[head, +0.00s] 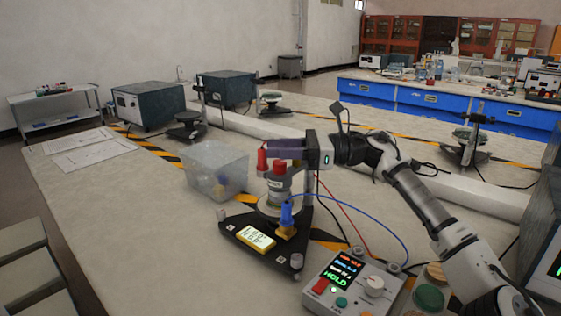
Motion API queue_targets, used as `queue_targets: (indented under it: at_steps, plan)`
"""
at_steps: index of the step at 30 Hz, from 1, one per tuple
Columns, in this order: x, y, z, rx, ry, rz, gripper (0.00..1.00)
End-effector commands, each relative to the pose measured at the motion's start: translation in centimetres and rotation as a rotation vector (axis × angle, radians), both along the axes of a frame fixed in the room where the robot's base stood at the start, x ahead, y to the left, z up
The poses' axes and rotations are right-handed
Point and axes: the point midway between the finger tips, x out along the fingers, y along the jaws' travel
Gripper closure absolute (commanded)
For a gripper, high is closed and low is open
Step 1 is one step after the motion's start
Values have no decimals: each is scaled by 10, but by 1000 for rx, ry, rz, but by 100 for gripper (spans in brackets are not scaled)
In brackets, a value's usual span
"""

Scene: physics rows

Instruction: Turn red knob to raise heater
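A device with a black triangular base (240,222) stands on the bench, with a pale round column (270,204) on it. Two red parts show at its top: an upright red piece (262,159) and a lower red piece (280,167). I cannot tell which is the red knob. My gripper (272,150) reaches in from the right at the height of these red parts, its dark purple fingers level and pointing left. The fingertips are beside or touching the upright red piece; its contact and the finger gap are too small to tell. A separate heater is not clearly distinguishable.
A blue plug (286,214) and a yellow lit display (256,237) sit on the base. A control box (352,284) with a lit screen stands front right, joined by red and blue wires. A clear plastic box (215,170) is close behind left.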

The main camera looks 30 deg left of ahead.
Motion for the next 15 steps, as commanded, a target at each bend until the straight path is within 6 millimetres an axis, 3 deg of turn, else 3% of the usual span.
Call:
queue_targets:
  at_steps: [15]
  plan:
    - [0,1,129,1,-2,0,66]
